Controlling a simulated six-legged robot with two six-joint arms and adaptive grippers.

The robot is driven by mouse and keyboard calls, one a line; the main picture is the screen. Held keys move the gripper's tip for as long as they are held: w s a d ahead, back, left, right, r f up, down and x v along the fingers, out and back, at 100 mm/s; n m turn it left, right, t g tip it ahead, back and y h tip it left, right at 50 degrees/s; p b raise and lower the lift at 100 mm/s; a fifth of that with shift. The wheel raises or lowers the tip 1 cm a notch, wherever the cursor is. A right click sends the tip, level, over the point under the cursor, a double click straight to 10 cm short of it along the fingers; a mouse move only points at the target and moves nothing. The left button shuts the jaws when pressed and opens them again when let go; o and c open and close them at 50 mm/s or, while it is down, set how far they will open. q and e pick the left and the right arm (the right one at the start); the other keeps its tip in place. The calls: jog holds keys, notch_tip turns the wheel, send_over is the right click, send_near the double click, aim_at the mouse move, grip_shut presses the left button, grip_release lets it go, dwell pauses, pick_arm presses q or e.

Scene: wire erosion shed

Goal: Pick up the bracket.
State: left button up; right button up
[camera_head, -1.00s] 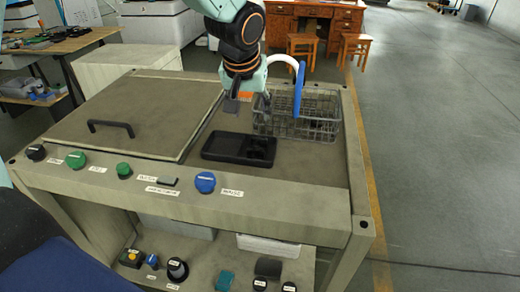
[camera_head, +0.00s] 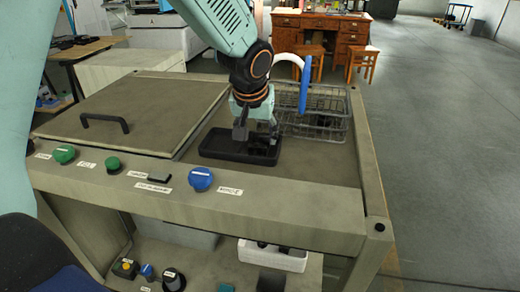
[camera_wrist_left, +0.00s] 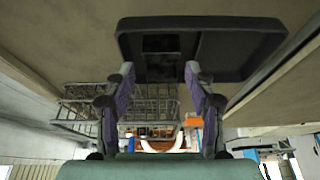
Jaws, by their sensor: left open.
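A shallow black tray (camera_head: 216,146) lies on the bench top, right of the hinged lid. My left gripper (camera_head: 257,138) points down at it, fingers apart, over its right part. In the left wrist view the open, empty fingers (camera_wrist_left: 160,72) are just short of the tray (camera_wrist_left: 255,25). A small dark shape (camera_wrist_left: 160,44) lies in the tray's left part there, between the finger lines; it may be the bracket, but black on black I cannot tell its form. In the head view the gripper partly hides that end of the tray. My right gripper is not in view.
A wire basket (camera_head: 325,122) stands just behind and right of the tray, with a blue-handled white hose (camera_head: 305,85) above it. A flat lid (camera_head: 150,112) with a black handle is left. Knobs, including a blue one (camera_head: 201,179), line the front panel.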

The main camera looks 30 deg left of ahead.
aim_at(259, 142)
pick_arm(q)
jog(key=b+x, duration=0.1)
jog(key=x, duration=0.2)
jog(key=shift+w+a+f, duration=0.15)
jog(key=shift+f, duration=0.15)
jog(key=shift+w+f, duration=0.25)
jog(key=shift+f, duration=0.1)
jog(key=shift+s+r, duration=0.1)
jog(key=shift+s, duration=0.1)
jog(key=shift+c, duration=0.7)
grip_shut()
